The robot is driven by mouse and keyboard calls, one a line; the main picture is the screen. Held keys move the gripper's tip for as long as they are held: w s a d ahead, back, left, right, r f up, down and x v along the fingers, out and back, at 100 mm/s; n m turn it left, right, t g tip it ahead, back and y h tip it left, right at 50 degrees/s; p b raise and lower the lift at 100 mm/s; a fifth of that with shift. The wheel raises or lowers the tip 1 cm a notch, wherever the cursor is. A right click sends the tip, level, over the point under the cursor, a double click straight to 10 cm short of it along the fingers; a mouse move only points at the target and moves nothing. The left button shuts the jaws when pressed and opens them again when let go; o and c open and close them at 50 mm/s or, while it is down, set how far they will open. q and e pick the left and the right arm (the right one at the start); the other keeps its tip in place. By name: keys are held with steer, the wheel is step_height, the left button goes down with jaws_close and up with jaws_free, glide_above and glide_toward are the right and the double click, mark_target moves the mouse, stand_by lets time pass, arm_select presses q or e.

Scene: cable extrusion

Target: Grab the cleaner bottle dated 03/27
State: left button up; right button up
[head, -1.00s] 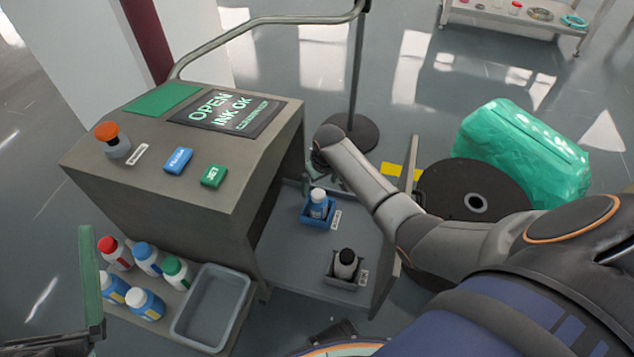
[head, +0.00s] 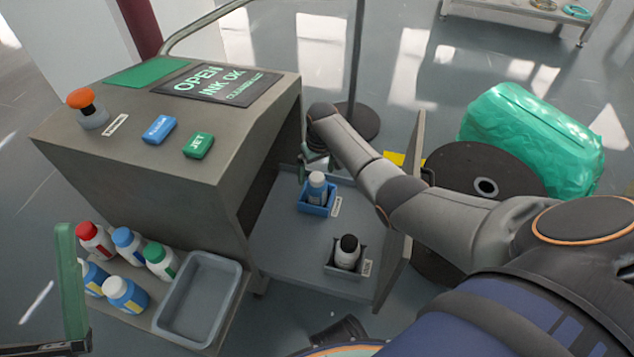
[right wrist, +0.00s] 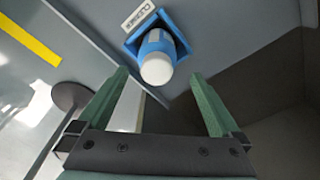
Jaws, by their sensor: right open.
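A bottle with a pale cap (head: 317,181) stands in a blue holder (head: 318,210) on the grey fold-out shelf. In the right wrist view the bottle (right wrist: 158,68) is seen cap-on, and a tag reading "CLEANER" (right wrist: 137,16) is beside its holder. No date is readable on any bottle. My right gripper (head: 304,170) is just behind and left of this bottle, partly hidden by my arm. In the right wrist view its green fingers (right wrist: 159,80) are open and empty, with the bottle ahead between their tips. One green finger of my left gripper (head: 70,285) shows at the left edge.
A black-capped bottle (head: 347,252) stands in a grey holder on the same shelf. Several capped bottles (head: 128,245) and an empty grey tray (head: 200,298) sit on the lower-left shelf. The machine cabinet (head: 150,165) and an upright panel (head: 400,255) flank the fold-out shelf.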

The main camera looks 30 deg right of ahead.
mark_target(317, 176)
steer(key=f+b, duration=0.2)
steer(key=f, duration=0.1)
steer(key=f+b, duration=0.1)
steer(key=shift+w+d+f, duration=0.25)
steer(key=shift+w+f, duration=0.05)
arm_select(q)
steer(key=f, duration=0.4)
steer(key=shift+w+d+f, duration=0.15)
steer(key=shift+d+f, duration=0.1)
steer(key=shift+d, duration=0.1)
arm_select(e)
steer(key=shift+c, duration=0.7)
arm_select(q)
steer(key=shift+m, duration=0.3)
arm_select(e)
jaws_close()
